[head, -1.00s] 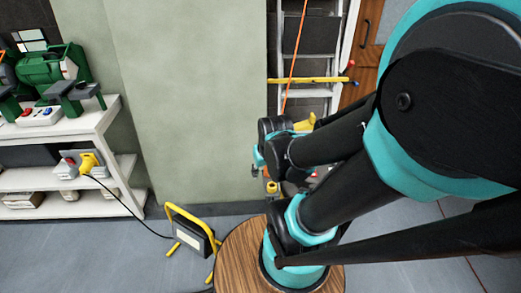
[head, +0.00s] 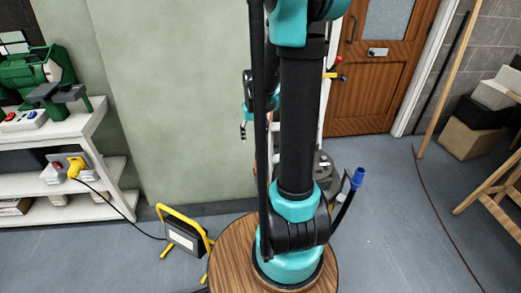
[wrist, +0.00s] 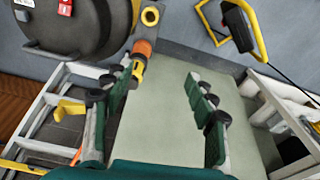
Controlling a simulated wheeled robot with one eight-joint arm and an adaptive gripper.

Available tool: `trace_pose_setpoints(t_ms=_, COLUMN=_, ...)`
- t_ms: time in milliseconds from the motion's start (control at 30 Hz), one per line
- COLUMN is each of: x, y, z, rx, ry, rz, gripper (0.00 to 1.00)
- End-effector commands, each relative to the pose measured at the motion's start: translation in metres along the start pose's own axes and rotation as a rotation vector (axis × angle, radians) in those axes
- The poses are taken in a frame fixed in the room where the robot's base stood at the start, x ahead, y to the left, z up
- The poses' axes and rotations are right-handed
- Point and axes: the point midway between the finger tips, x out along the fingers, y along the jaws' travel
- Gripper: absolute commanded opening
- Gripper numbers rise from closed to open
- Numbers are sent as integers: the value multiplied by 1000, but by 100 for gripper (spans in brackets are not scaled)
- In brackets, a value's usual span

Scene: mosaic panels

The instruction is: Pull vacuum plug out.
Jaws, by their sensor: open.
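My gripper (wrist: 165,98) is open and empty in the wrist view, its green fingers apart with pale wall beyond them. In the head view its end is partly hidden behind my arm. A large dark drum (wrist: 75,25), which looks like the vacuum, stands at the wrist view's upper left. An orange-and-yellow connector (wrist: 138,66) shows beside the left finger; I cannot tell whether they touch. A yellow plug (head: 75,166) sits in a grey socket box (head: 56,172) on the shelf, with a black cable. I cannot tell which plug is the vacuum's.
A yellow-framed work lamp (head: 183,236) stands on the floor by the shelf unit (head: 122,165). A ladder (wrist: 35,115) leans near the drum. A blue-tipped part (head: 357,178) shows right of my arm. Cardboard boxes (head: 470,138) and a wooden trestle (head: 490,190) stand right. Floor between is mostly clear.

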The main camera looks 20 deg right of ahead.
Motion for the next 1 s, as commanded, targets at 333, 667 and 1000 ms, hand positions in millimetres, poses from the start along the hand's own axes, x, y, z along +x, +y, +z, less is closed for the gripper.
trace_pose_setpoints(t_ms=333, x=60, y=35, z=-78, rx=63, ry=-121, rz=5, gripper=57)
trace_pose_setpoints(t_ms=667, x=81, y=46, z=-94, rx=79, ry=-156, rz=4, gripper=57)
trace_pose_setpoints(t_ms=1000, x=82, y=45, z=-93, rx=79, ry=-155, rz=4, gripper=57)
